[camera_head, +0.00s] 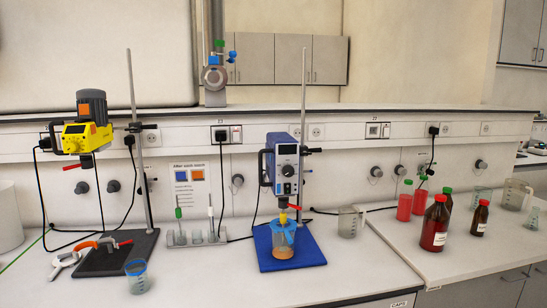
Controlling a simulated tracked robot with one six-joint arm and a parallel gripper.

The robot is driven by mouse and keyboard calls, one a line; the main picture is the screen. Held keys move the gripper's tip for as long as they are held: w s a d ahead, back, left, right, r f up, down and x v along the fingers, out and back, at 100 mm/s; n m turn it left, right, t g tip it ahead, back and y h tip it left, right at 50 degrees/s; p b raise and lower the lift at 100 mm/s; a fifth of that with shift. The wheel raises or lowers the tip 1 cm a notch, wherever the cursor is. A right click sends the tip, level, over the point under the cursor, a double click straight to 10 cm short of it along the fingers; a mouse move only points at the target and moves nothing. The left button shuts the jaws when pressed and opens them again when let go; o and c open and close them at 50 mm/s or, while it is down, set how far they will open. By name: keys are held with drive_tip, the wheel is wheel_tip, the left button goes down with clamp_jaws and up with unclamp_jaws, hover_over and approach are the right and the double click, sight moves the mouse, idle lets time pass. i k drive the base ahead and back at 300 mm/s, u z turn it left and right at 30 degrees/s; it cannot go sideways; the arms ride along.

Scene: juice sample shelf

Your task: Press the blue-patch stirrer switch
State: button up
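A blue and white stirrer (286,165) is clamped to an upright rod at the centre, above a blue base plate (306,249). Its front panel has a small display and a dark round knob (288,170). Its shaft reaches down into a beaker of orange liquid (283,243). A yellow stirrer (84,137) with an orange patch on top hangs on a rod at the left. My gripper is not in view.
A small rack (196,238) stands between the two stirrers. A blue-rimmed beaker (136,276) stands near the front left, beside a dark base plate (110,258). Red bottles (435,226) and glassware stand on the right. Black cables hang along the wall. The front middle bench is clear.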

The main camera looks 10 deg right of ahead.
sight(287, 186)
drive_tip(key=u, duration=0.05)
drive_tip(key=i, duration=1.25)
